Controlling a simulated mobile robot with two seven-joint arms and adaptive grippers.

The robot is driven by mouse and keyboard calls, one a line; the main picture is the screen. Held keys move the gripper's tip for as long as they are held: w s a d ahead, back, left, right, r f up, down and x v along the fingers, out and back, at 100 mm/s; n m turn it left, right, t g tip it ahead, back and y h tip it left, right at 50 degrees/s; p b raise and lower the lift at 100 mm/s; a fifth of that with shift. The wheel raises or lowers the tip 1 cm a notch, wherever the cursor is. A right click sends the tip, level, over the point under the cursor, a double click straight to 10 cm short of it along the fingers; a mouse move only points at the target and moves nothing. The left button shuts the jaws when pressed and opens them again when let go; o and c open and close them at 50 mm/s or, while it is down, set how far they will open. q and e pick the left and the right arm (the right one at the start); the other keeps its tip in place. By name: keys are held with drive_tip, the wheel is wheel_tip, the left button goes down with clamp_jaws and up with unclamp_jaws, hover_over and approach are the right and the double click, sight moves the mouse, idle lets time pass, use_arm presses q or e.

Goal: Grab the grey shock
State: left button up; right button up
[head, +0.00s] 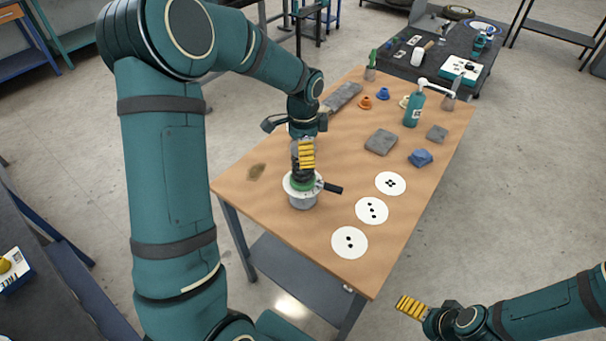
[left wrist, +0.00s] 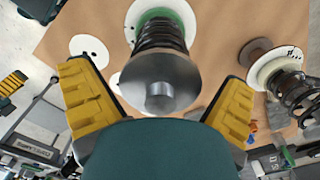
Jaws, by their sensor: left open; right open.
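A shock with a dark coil spring, a grey top cap and a green ring (head: 303,184) stands upright on a white disc on a metal base. In the left wrist view, this shock (left wrist: 160,70) is between the fingers of my left gripper (left wrist: 162,112), with gaps on both sides. My left gripper (head: 306,153) is open above and around the shock's top in the head view. A second dark-spring shock (left wrist: 295,88) stands on another white disc at the right of the left wrist view; my arm mostly hides it in the head view. My right gripper (head: 411,306) is open and empty, off the table's front right.
The wooden table (head: 240,190) holds white dotted discs (head: 372,210) along the front right. A black handle (head: 332,188) sticks out beside the shock's base.

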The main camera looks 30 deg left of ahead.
use_arm(q)
drive_tip(key=shift+f, duration=0.95)
drive_tip(key=c, duration=1.3)
drive_tip(key=shift+w+r, duration=0.1)
